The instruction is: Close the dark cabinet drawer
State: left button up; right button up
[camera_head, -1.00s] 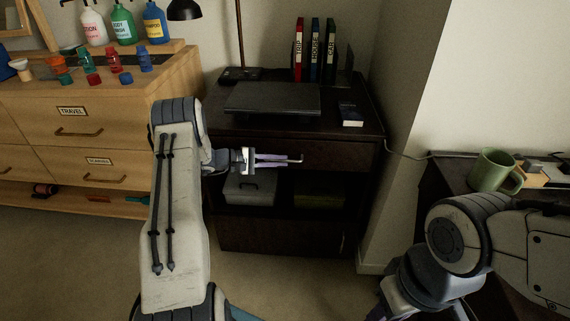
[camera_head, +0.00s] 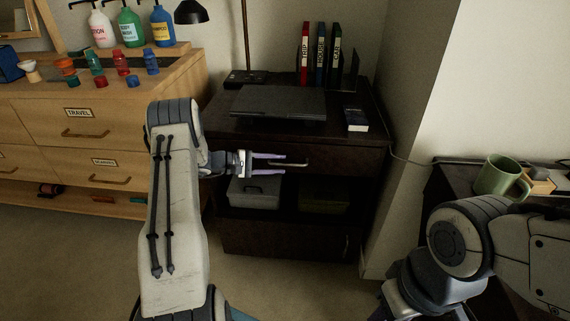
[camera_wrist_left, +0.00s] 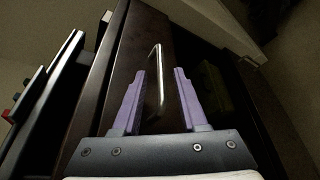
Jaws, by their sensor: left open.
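The dark cabinet (camera_head: 374,118) stands in the middle of the head view. Its top drawer (camera_head: 345,159) has a pale metal bar handle (camera_head: 297,165). I see no clear gap around the drawer front, so I cannot tell how far it stands out. My left gripper (camera_head: 284,164) is open in front of the drawer, at the handle. In the left wrist view the handle (camera_wrist_left: 158,65) shows between the two purple fingers of the left gripper (camera_wrist_left: 159,72); I cannot tell whether they touch it. My right arm shows at the lower right, its fingers out of view.
A laptop-like dark slab (camera_head: 278,103), binders (camera_head: 321,53) and a small box (camera_head: 356,120) are on the cabinet. Bins (camera_head: 254,192) sit on its open shelf. A wooden dresser (camera_head: 40,123) stands left. A side table with a green mug (camera_head: 498,177) stands right.

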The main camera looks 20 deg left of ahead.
pick_arm(q)
jog(key=v, duration=0.6)
jog(key=shift+s+a, duration=0.25)
jog(key=s+d+r+m+g, duration=0.1)
jog(key=d+r+m+g, duration=0.15)
jog(key=d, duration=0.55)
jog(key=s+d+r+m+g, duration=0.2)
jog(key=d+m+g, duration=0.15)
jog(key=d, duration=0.55)
jog(key=s+d+r+m+g+y, duration=0.4)
jog(key=s+d+m+g+y, duration=0.15)
jog(key=s+d, duration=0.7)
jog(key=s+d+r+m+t+y, duration=0.2)
jog(key=s+m+y, duration=0.55)
jog(key=s, duration=1.05)
notch_tip(320, 180, up, 24)
jog(key=m+h+p, duration=0.1)
jog(key=m+p, duration=0.1)
jog(key=p, duration=2.2)
jog(key=shift+s+h, duration=0.25)
jog(key=shift+h, duration=0.05)
jog(key=shift+f, duration=0.15)
